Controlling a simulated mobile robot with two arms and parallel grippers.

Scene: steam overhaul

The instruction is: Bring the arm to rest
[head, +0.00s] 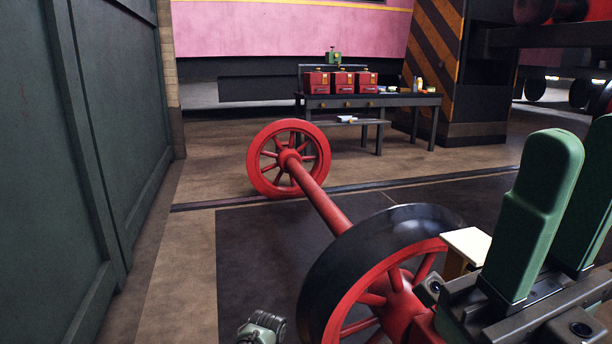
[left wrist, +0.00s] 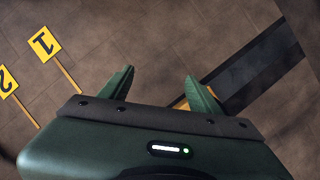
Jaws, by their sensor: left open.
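My left gripper (left wrist: 160,80) shows in the left wrist view with its two green fingers wide apart and nothing between them. It points down over a brown tiled floor (left wrist: 130,45). I cannot make it out in the head view. My right gripper (head: 572,190) appears large and close at the right edge of the head view. Its two thick green fingers stand apart on a dark bolted bar, with no object seen between them. The picture edge cuts off part of it.
A red wheelset (head: 318,198) lies across the floor, its near wheel close to my right gripper. A dark bench (head: 420,101) carries red boxes (head: 343,82). A green wall (head: 95,150) borders the left.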

